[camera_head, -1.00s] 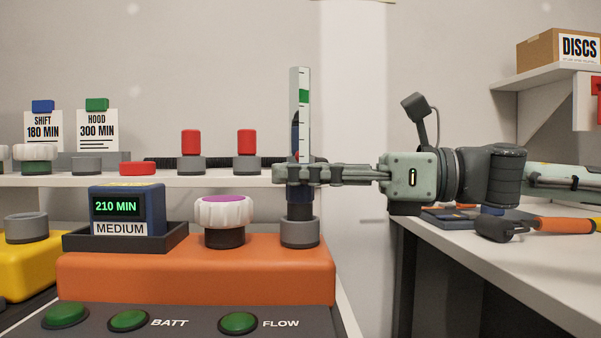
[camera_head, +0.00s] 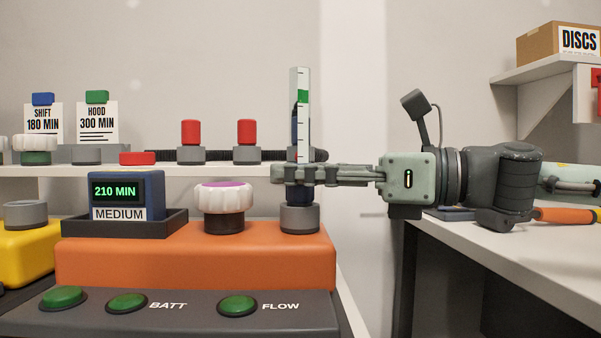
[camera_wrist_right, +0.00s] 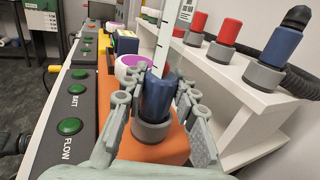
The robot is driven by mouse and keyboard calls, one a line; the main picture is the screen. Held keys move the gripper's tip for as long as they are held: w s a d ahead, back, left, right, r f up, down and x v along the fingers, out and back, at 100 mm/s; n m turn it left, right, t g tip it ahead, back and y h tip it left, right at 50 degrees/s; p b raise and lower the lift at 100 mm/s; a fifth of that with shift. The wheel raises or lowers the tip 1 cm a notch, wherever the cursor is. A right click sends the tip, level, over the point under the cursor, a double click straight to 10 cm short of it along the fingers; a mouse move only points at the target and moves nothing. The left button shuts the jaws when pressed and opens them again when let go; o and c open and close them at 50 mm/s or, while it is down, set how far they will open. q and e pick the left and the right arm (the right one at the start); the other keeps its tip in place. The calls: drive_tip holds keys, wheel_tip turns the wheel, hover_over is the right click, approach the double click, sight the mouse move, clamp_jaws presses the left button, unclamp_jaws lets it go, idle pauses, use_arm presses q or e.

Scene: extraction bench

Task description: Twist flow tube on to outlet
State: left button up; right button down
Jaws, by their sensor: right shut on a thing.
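The flow tube (camera_head: 303,120) stands upright, with a white scale, a green band and a dark blue lower part. My right gripper (camera_head: 290,174) comes in from the right and is shut on the tube's lower part. Right below is the outlet (camera_head: 300,218), a grey collar at the right end of the orange unit (camera_head: 195,260). The tube's foot meets the collar's top. Whether it is seated is not clear. In the right wrist view the fingers flank the blue base (camera_wrist_right: 157,97), above the grey collar (camera_wrist_right: 152,130). My left gripper is not in view.
A white knob with a purple top (camera_head: 224,205) stands just left of the outlet. A 210 MIN display (camera_head: 117,192) is farther left. A white shelf (camera_head: 220,170) behind holds red-capped fittings (camera_head: 246,133). A bench (camera_head: 470,245) with tools is at right.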

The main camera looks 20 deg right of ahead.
sight(306, 89)
drive_tip(key=m+t+h, duration=0.3)
drive_tip(key=shift+s+a+f+t+h, duration=0.1)
drive_tip(key=shift+t+h, duration=0.3)
drive_tip(key=m+t+h, duration=0.2)
drive_tip(key=m+h, duration=0.1)
drive_tip(key=h, duration=0.1)
drive_tip(key=shift+b, duration=0.3)
drive_tip(key=shift+m+h+b, duration=0.3)
drive_tip(key=shift+h+b, duration=0.1)
drive_tip(key=shift+b, duration=0.05)
drive_tip(key=shift+m+t+h, duration=0.3)
drive_tip(key=shift+m+h, duration=0.2)
drive_tip(key=shift+h, duration=0.1)
drive_tip(key=c, duration=1.1)
unclamp_jaws()
wheel_tip(306, 89, up, 10)
drive_tip(key=shift+r, duration=0.15)
